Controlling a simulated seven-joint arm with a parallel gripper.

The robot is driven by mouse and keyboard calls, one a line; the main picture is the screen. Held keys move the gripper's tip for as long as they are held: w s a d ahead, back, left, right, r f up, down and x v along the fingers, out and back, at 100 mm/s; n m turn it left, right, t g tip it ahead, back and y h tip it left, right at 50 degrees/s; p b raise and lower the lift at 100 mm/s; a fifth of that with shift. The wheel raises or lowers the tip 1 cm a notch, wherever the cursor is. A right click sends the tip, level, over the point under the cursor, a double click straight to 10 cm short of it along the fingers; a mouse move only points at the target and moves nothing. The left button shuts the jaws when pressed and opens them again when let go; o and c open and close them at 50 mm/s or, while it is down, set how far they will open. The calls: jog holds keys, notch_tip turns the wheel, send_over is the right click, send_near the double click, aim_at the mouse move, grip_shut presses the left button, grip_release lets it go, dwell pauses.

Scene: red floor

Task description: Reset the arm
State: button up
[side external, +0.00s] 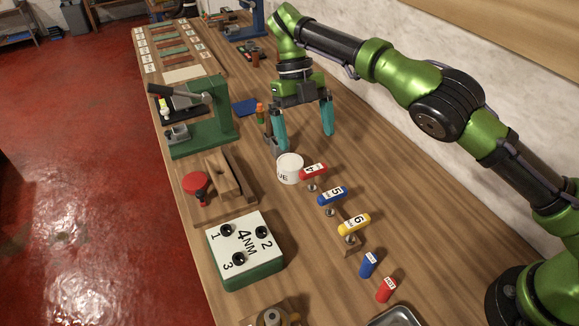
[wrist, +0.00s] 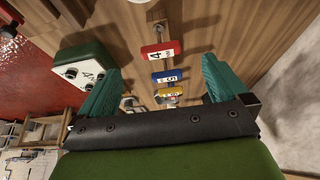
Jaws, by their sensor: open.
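My gripper (side external: 305,125) is open and empty. It hangs over the wooden bench beyond the white round container, with its two teal fingers pointing down and apart. In the wrist view my gripper (wrist: 160,90) shows its fingers spread at left and right, with nothing held between them. My green and black arm reaches in from the right over the bench.
Red (side external: 313,171), blue (side external: 333,195) and yellow (side external: 354,224) numbered handles stand in a row. The white container (side external: 290,168), a green-sided box marked 4NM (side external: 245,275), a red-topped wooden fixture (side external: 195,186) and a green press (side external: 222,115) stand nearby. A wall borders the bench.

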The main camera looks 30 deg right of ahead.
jog(key=shift+w+r, duration=0.1)
jog(key=shift+r, duration=0.1)
dwell(0.3)
jog(key=s+d+r+n+t+y, duration=0.1)
jog(key=d+r+n+t, duration=0.1)
jog(key=d+n, duration=0.65)
jog(key=s+d+r+n+t, duration=0.15)
jog(key=d+n, duration=0.35)
jog(key=n, duration=0.6)
jog(key=s+d+r+n+t, duration=0.1)
jog(key=s+r+n+t, duration=0.1)
jog(key=s+n, duration=0.2)
jog(key=s+d+r+n+t, duration=0.2)
jog(key=s+n+t, duration=0.1)
jog(key=s, duration=0.7)
jog(key=s+d+r+n+t+y, duration=0.1)
jog(key=s+r+n+t, duration=0.1)
jog(key=s+n, duration=0.3)
jog(key=s+t, duration=0.1)
jog(key=s, duration=0.1)
jog(key=shift+s+d+r, duration=0.2)
jog(key=shift+s+d, duration=0.1)
jog(key=shift+s, duration=0.1)
jog(key=shift+n, duration=0.25)
